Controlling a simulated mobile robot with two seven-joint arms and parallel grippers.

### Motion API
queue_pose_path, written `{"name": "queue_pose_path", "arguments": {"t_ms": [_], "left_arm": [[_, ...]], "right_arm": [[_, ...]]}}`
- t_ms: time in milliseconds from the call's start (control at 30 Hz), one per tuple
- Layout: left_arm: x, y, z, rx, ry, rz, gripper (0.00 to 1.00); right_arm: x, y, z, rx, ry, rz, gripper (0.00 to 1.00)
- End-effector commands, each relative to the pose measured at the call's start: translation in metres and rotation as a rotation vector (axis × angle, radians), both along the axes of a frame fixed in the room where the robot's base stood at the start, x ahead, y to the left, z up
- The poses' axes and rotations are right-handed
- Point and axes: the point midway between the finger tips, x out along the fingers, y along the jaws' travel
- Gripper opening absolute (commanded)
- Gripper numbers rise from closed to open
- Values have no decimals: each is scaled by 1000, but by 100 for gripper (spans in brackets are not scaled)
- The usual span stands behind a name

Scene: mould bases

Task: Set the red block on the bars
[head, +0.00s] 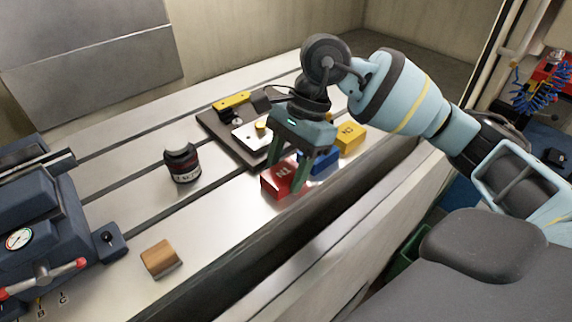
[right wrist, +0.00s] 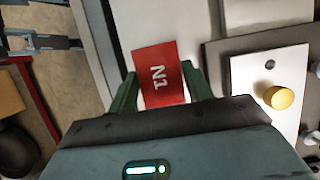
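The red block (head: 280,182), marked N1, is at the near edge of the metal table. My right gripper (head: 289,170) is over it, pointing down, with a green finger on each side. In the right wrist view the red block (right wrist: 159,72) fills the space between the fingers (right wrist: 160,84). I cannot tell whether they press on it or whether it is off the table. A dark base (head: 213,127) behind carries a white plate (head: 246,138) with a gold pin, and a yellow bar-like piece (head: 232,101). I cannot pick out the bars for certain. My left gripper is out of view.
A blue block (head: 320,162) and a yellow block (head: 350,135) stand close to the right of the red block. A dark blue machine (head: 40,225) fills the left edge. Bare table lies between can and red block.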

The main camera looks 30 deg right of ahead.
Motion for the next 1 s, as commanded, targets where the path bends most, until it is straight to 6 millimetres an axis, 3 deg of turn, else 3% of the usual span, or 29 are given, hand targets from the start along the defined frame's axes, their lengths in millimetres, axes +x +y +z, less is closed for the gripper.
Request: {"name": "queue_pose_path", "arguments": {"t_ms": [133,467,1000], "left_arm": [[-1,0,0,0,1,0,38],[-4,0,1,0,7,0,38],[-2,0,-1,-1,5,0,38]], "right_arm": [[0,0,1,0,-1,0,67],[0,-1,3,0,-2,-1,67],[4,-29,69,0,-2,-1,67]]}}
